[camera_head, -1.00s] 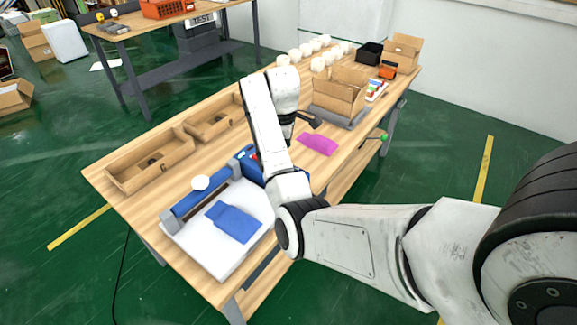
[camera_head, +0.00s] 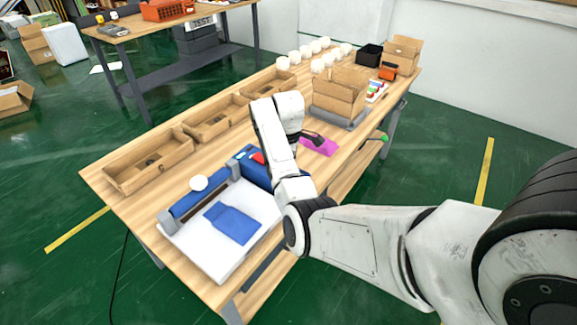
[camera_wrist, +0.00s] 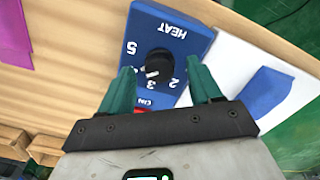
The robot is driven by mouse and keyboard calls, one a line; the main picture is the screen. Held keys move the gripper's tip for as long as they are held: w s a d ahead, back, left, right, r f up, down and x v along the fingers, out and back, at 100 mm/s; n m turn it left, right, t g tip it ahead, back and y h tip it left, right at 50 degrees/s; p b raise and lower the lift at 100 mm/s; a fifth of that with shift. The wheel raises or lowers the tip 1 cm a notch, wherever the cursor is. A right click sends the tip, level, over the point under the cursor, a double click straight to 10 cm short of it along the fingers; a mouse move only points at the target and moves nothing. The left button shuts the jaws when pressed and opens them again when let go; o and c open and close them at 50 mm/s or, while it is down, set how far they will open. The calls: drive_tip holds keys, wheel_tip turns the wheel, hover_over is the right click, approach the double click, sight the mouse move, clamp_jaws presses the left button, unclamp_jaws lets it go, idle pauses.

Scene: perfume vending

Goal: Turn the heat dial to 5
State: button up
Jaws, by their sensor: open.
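The heat dial (camera_wrist: 158,62) is a black round knob with a white mark on the blue control box (camera_wrist: 188,32). In the wrist view the box bears the word HEAT and the digits 5, 3 and 2; the mark shows on the side near the 3, but its exact setting is hard to tell. My gripper (camera_wrist: 160,66) is open, its green fingers apart on either side of the dial's near side; contact cannot be told. In the head view the blue box (camera_head: 255,168) is partly covered by my arm, and the dial is hidden.
Beside the box is a white press bed (camera_head: 195,244) with a blue cloth (camera_head: 232,223). A pink cloth (camera_head: 325,148) lies on the table behind my arm. Cardboard trays (camera_head: 148,175) line the far edge; a cardboard box (camera_head: 338,100) stands further back.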

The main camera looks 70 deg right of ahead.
drive_tip(key=shift+f, duration=0.35)
drive_tip(key=c, duration=1)
drive_tip(key=shift+r+m+p, duration=0.1)
drive_tip(key=shift+m+p, duration=0.2)
drive_tip(key=shift+m, duration=0.1)
drive_tip(key=m+p, duration=0.2)
drive_tip(key=m, duration=0.1)
drive_tip(key=shift+m, duration=0.3)
drive_tip(key=m+p, duration=0.1)
drive_tip(key=m, duration=0.4)
drive_tip(key=shift+m, duration=0.3)
drive_tip(key=shift+p, duration=0.3)
